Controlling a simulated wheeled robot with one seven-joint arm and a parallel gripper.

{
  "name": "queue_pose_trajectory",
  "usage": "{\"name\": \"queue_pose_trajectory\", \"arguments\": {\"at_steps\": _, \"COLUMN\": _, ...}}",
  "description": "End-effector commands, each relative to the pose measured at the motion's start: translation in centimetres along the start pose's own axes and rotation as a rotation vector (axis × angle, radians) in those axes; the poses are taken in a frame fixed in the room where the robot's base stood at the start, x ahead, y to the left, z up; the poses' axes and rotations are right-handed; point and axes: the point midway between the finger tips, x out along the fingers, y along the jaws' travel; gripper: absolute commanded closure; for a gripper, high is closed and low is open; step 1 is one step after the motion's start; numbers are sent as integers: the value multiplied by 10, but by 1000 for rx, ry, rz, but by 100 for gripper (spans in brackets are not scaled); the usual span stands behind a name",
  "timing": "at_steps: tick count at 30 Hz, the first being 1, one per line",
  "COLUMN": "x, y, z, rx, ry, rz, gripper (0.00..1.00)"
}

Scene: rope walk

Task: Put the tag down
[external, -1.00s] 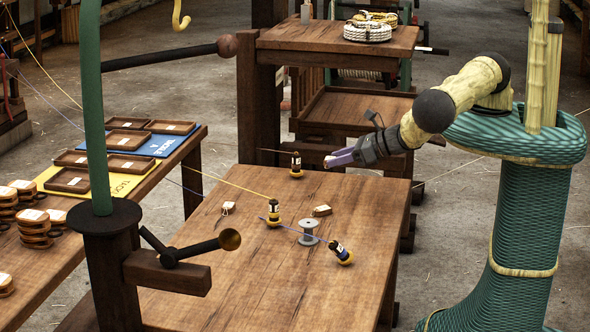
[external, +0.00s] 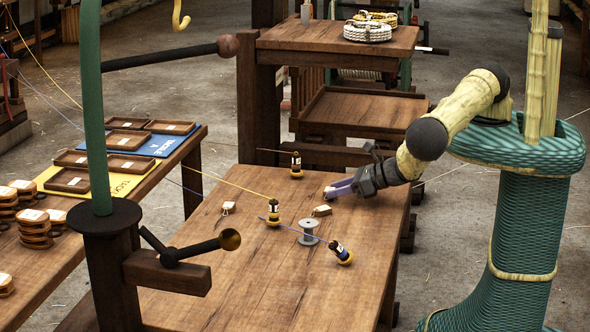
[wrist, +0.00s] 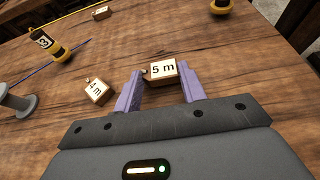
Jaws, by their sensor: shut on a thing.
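The tag (wrist: 162,72) is a small pale block with a wooden edge, marked "5 m". It sits between the two lilac fingers of my gripper (wrist: 161,88), which is shut on it, with its printed face showing in the wrist view. In the external view my gripper (external: 338,190) is low over the far right part of the wooden table (external: 230,285), pointing left, with the tag's pale end at its tips. I cannot tell whether the tag touches the tabletop.
A "4 m" tag (wrist: 97,91) lies close to my gripper's left in the wrist view. Another tag (external: 228,208) lies farther left. A grey spool (external: 308,232) and dark bobbins with yellow bases, one of them tilted (external: 341,252), stand nearby. The table's front is clear.

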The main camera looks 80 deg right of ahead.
Motion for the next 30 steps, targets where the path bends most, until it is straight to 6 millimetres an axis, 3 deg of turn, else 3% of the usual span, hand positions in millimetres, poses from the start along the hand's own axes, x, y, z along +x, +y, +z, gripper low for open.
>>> {"name": "queue_pose_trajectory", "arguments": {"at_steps": 13, "x": 4, "y": 0, "z": -10, "rx": 0, "ry": -1, "rz": 0, "gripper": 80}}
{"name": "queue_pose_trajectory", "arguments": {"at_steps": 14, "x": 4, "y": 0, "z": -9, "rx": 0, "ry": -1, "rz": 0, "gripper": 54}}
{"name": "queue_pose_trajectory", "arguments": {"at_steps": 16, "x": 4, "y": 0, "z": -9, "rx": 1, "ry": -1, "rz": 0, "gripper": 40}}
{"name": "queue_pose_trajectory", "arguments": {"at_steps": 30, "x": -4, "y": 1, "z": -8, "rx": 0, "ry": 0, "rz": 1, "gripper": 38}}
